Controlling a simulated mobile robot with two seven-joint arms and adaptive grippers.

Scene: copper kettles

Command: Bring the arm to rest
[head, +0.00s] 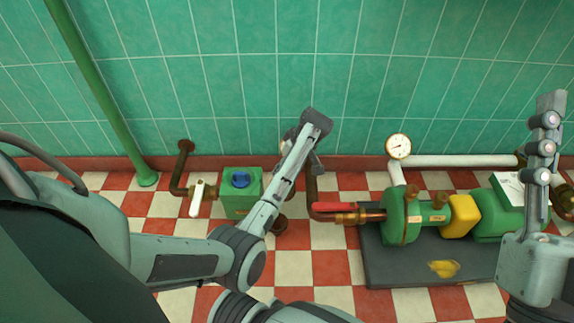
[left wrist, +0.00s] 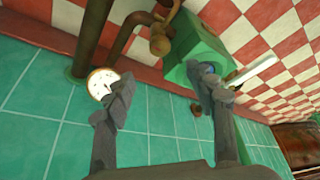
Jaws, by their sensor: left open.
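My left arm comes in from the left across the middle of the head view. Its gripper (head: 308,140) is over the floor near the tiled wall, between the green box and the pump. In the left wrist view my left gripper (left wrist: 163,95) has its two fingers wide apart with nothing between them. The left finger overlaps a white-faced gauge and the right finger overlaps the green box; whether either touches is not clear. My right arm rises at the right edge of the head view. Its gripper (head: 548,110) is seen edge-on, so its opening does not show.
A green box (head: 232,203) with a blue knob and a white-handled valve (head: 197,198) stands left of my left gripper. A green pump (head: 400,220) with a yellow coupling (head: 460,215) and a gauge (head: 398,147) stands right. A red-handled pipe valve (head: 335,207) lies between. Checkered floor (head: 295,265) is partly clear.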

